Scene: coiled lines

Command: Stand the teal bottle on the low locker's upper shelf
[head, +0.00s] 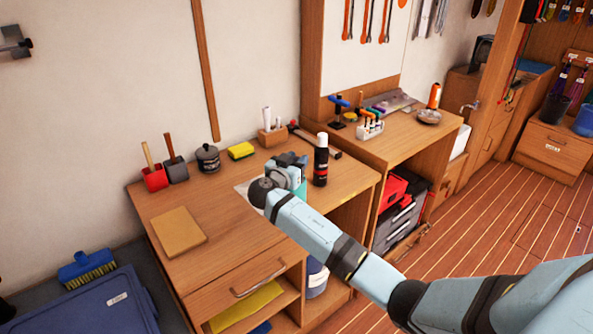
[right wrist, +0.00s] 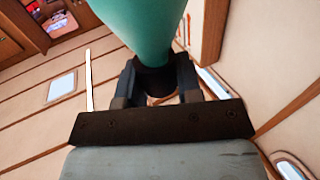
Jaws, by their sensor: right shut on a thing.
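The teal bottle (right wrist: 145,25) fills the top of the right wrist view. My right gripper (right wrist: 155,82) is shut around its dark neck. In the head view, a strip of the teal bottle (head: 301,190) shows beside my right gripper (head: 288,164), over the right part of the wooden locker top; my wrist and gripper hide the rest. I cannot tell whether the bottle touches the top. The low wooden locker (head: 225,245) has a drawer in front and open shelves below and to the right. A shelf board (head: 285,298) shows under the drawer. My left gripper is not in view.
A black bottle (head: 321,160) stands close to the right of my gripper. A yellow sponge (head: 241,151), a dark pot (head: 208,158) and a tan pad (head: 179,231) are on the top. A yellow cloth (head: 245,306) lies on the shelf, and a blue-grey container (head: 316,277) stands in the right opening.

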